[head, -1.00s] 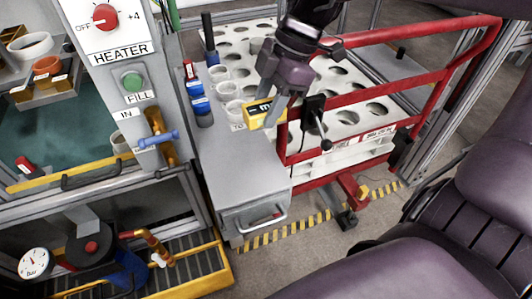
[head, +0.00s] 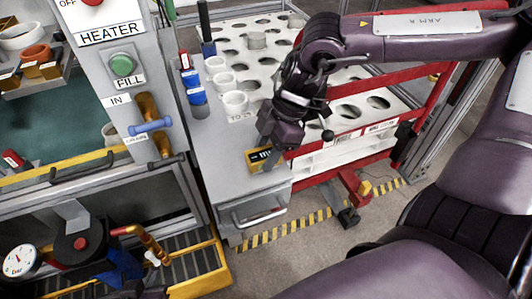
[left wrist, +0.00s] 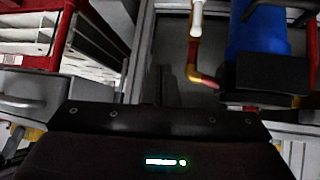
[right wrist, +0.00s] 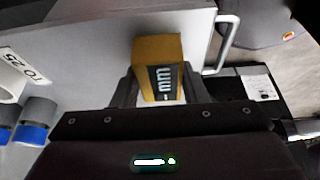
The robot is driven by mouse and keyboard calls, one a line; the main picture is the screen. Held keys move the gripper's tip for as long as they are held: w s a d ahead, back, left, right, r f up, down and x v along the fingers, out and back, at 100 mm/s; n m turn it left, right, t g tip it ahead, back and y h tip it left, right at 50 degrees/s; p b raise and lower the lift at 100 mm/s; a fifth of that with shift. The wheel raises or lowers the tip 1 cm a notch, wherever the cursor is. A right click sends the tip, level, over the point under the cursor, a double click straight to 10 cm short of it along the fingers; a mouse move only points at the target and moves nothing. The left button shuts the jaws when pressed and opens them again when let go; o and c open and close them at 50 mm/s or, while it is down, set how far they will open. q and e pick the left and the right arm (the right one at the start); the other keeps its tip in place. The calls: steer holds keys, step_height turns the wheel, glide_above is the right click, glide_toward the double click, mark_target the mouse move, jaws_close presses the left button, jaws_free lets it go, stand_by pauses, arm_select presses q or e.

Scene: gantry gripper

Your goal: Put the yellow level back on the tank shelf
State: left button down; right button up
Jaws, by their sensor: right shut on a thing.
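The yellow level (head: 266,158) has a dark face with "mm" on it. My right gripper (head: 262,146) is shut on it, above the front of the grey counter. In the right wrist view, the level (right wrist: 158,50) sits between the two fingers. The tank (head: 55,125), with teal inside, is at the left. A shelf (head: 40,80) at its back holds a white bowl, an orange cup and small boxes. My left gripper's fingers cannot be made out; the left wrist view shows only its dark housing (left wrist: 160,140).
The grey counter (head: 228,150) has blue-banded containers (head: 198,104) and white cups (head: 235,103). A post with the heater panel and a blue-handled valve (head: 150,127) stands between counter and tank. A red rail and white perforated rack (head: 285,40) lie behind my right arm.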

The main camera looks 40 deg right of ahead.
arm_select(q)
steer(key=shift+w+d+r+t, duration=0.15)
steer(key=shift+w+r+t, duration=0.3)
steer(key=shift+r, duration=0.15)
arm_select(e)
steer(key=shift+f, duration=0.25)
arm_select(q)
steer(key=shift+w+r+t+h, duration=0.25)
steer(key=shift+w+r+h, duration=0.05)
steer(key=shift+w+r, duration=0.15)
arm_select(e)
steer(key=shift+f, duration=0.15)
arm_select(q)
steer(key=shift+w+d+r, duration=0.1)
steer(key=shift+w+r, duration=0.05)
steer(key=shift+r, duration=0.2)
arm_select(e)
steer(key=o, duration=1.1)
